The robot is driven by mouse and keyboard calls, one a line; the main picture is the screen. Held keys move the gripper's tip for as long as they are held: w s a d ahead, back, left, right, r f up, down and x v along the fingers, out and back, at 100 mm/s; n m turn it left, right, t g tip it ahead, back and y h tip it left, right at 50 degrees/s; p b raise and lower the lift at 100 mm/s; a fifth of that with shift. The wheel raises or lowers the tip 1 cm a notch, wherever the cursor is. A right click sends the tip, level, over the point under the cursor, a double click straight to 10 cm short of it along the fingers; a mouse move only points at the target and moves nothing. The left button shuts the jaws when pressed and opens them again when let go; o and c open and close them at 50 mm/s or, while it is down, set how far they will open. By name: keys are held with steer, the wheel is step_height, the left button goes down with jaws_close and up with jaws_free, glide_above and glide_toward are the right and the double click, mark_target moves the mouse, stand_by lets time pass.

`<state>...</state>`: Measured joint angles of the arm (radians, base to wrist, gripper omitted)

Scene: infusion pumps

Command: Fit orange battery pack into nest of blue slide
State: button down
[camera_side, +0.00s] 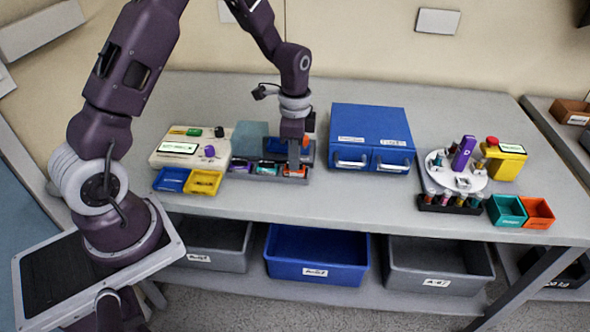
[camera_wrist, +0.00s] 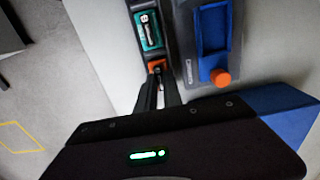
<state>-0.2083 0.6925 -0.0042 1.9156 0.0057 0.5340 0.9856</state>
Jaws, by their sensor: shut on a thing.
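The orange battery pack (camera_wrist: 156,66) sits at the end of a dark rack (camera_wrist: 131,8), between my fingertips. My gripper (camera_wrist: 158,84) is shut on it. In the side view my gripper (camera_side: 294,164) points straight down over the rack's right end, and the orange pack (camera_side: 294,173) shows just below it. The blue slide (camera_wrist: 214,28) lies in a grey housing beside the rack, with an orange knob (camera_wrist: 220,77) at its near end. Its recess looks empty. In the side view the blue slide (camera_side: 276,146) is partly hidden by my gripper.
A teal pack (camera_wrist: 150,32) sits beside the orange one in the rack. A blue two-drawer cabinet (camera_side: 371,125) stands close on the right. A cream device (camera_side: 190,146) and blue (camera_side: 171,180) and yellow (camera_side: 204,182) bins are at left. The bench front (camera_side: 350,203) is clear.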

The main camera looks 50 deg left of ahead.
steer(key=shift+r, duration=2.85)
steer(key=w+a+r, duration=0.3)
steer(key=a, duration=0.7)
steer(key=shift+s+d+f, duration=0.15)
steer(key=shift+f, duration=2.45)
steer(key=shift+f, duration=0.9)
steer(key=c, duration=1.8)
jaws_free()
